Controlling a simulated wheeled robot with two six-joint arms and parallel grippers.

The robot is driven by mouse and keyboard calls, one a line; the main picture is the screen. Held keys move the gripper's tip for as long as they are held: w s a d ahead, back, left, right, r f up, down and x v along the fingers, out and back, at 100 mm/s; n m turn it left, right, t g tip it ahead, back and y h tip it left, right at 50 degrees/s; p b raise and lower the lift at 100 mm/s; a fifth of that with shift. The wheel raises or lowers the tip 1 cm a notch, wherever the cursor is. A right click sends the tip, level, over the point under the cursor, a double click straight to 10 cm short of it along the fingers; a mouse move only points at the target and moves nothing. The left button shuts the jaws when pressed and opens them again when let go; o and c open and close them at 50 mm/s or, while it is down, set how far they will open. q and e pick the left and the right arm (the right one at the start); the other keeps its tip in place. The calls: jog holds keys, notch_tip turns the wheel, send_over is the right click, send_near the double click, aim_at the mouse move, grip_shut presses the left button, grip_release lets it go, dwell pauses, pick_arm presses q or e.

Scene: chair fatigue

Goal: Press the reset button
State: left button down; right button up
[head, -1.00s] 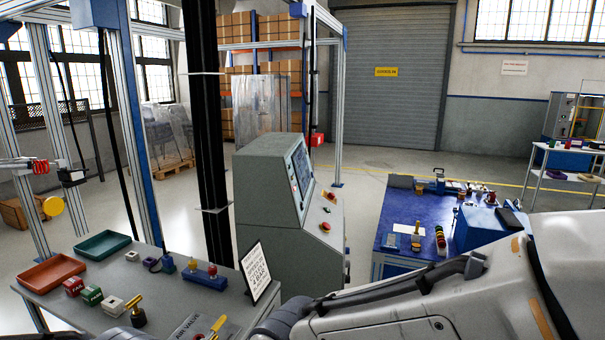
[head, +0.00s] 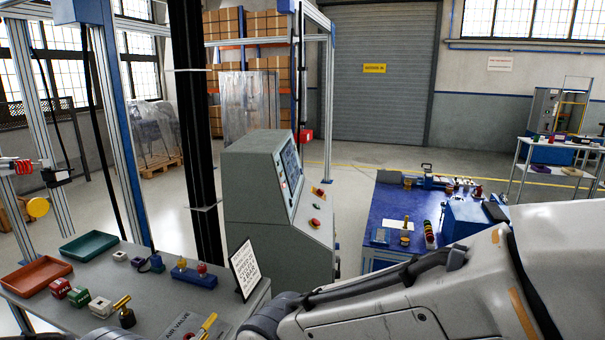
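A grey control console (head: 248,205) stands in the middle with a dark tilted screen (head: 291,168). Its sloping ledge carries a red mushroom-shaped button (head: 315,222) and a smaller red and yellow control (head: 318,191). On the grey table at the lower left is a blue box (head: 194,276) with a yellow and a red knob on top. I cannot read a reset label on any control. One of my arms crosses the lower right and bottom edge; its gripper is not visible. My other gripper is not visible either.
The grey table (head: 150,300) holds a red tray (head: 36,276), a green tray (head: 89,246), a white sign (head: 248,268) and several small blocks. A blue workbench (head: 385,205) stands right of the console. Dark and metal posts rise left of the console. Floor behind is open.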

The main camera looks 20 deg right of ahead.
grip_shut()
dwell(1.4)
